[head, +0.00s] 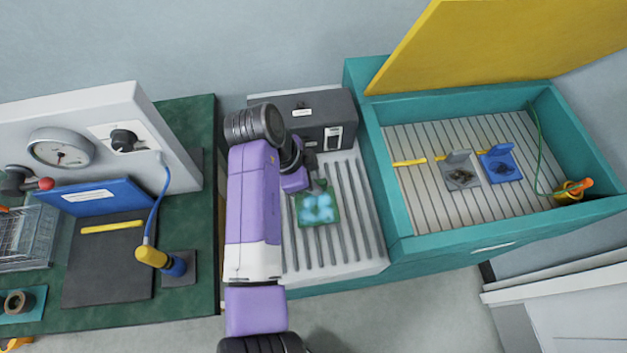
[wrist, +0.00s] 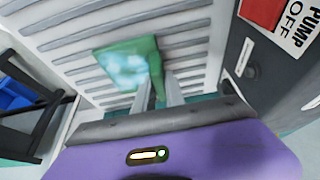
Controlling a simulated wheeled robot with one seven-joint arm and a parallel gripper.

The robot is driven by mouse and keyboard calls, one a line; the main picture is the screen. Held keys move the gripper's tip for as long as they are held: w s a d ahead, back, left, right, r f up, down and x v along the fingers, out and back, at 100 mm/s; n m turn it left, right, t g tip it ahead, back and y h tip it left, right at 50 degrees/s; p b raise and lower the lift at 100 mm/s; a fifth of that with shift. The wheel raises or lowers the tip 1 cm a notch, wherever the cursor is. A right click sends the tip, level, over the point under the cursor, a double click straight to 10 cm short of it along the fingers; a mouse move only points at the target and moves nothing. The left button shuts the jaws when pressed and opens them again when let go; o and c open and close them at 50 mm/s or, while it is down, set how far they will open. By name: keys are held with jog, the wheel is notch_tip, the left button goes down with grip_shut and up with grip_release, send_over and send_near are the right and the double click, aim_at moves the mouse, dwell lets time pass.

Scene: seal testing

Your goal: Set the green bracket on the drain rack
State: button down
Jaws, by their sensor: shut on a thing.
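The green bracket (head: 304,215) has pale blue, foam-like patches on its flat plate. It is over the ribbed drain rack (head: 352,250), towards its upper middle in the head view. My gripper (head: 319,186) is shut on the bracket's upright tab. In the wrist view the two fingers (wrist: 158,92) pinch that tab, and the green plate (wrist: 104,58) extends away from them above the rack's grey ribs (wrist: 190,45). The plate looks roughly level. I cannot tell whether its underside touches the ribs. My arm covers the rack's left side in the head view.
A dark pump box (head: 325,112) stands behind the rack. Right is a teal tank (head: 402,215) with its yellow lid (head: 490,40) raised, holding a grey bracket (head: 461,176) and a blue bracket (head: 502,168). Left is a green bench (head: 200,240). The rack's front is clear.

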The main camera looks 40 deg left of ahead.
jog(key=shift+f+b, duration=0.35)
jog(key=shift+f, duration=0.15)
dwell(0.4)
jog(key=c, duration=1.3)
grip_release()
jog(key=shift+r+p, duration=2.5)
jog(key=shift+r, duration=0.5)
jog(key=shift+s+f, duration=0.1)
